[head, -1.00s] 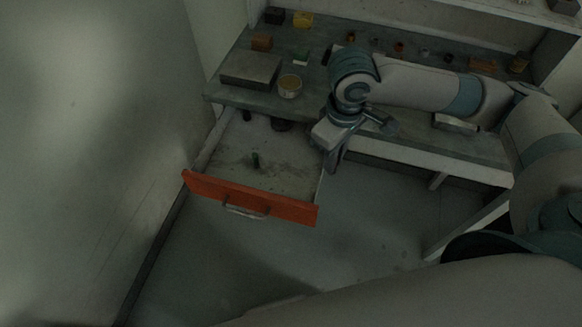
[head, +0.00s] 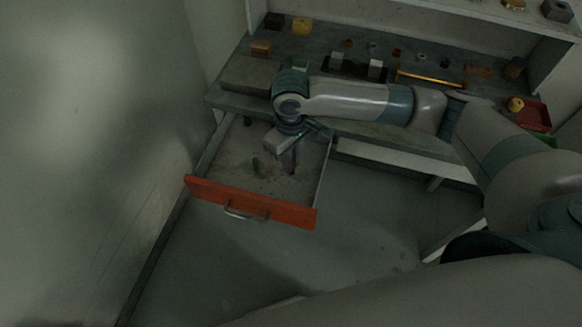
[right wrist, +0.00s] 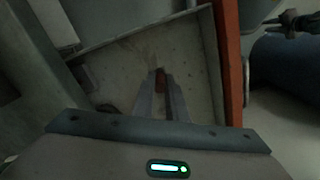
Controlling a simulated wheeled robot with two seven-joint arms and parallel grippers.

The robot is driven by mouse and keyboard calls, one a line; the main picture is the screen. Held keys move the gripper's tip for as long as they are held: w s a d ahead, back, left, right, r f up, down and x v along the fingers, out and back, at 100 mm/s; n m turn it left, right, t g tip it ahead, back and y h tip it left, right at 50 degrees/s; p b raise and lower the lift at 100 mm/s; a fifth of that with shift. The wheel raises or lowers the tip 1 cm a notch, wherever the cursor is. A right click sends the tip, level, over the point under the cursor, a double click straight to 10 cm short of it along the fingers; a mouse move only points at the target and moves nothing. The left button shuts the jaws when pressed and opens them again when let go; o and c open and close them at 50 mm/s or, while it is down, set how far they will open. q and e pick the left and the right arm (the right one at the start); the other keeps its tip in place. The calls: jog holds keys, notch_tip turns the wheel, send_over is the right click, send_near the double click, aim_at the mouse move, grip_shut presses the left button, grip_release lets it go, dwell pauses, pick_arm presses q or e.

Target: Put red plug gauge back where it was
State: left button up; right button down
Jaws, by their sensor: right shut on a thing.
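My right gripper (head: 290,160) points down over the open drawer with the red-orange front (head: 232,198). In the right wrist view the two fingers (right wrist: 161,80) are shut on a small red piece, which I take to be the red plug gauge (right wrist: 161,76). The fingers hide much of it, and I cannot tell whether it touches the drawer floor. The drawer (right wrist: 125,55) also shows below the gripper in the right wrist view.
The bench behind the drawer holds a brown block (head: 261,48), a yellow piece (head: 301,25), a yellow bar (head: 430,78) and several small parts. A red tray (head: 535,115) lies at the right end. Floor is clear right of the drawer.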

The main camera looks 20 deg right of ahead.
jog(key=shift+f+p, duration=0.6)
jog(key=shift+f, duration=1.4)
jog(key=c, duration=1.8)
grip_release()
jog(key=shift+f, duration=0.15)
jog(key=shift+o, duration=0.2)
jog(key=shift+r, duration=0.85)
notch_tip(320, 180, up, 11)
jog(key=shift+f+b, duration=0.2)
jog(key=shift+b, duration=1.05)
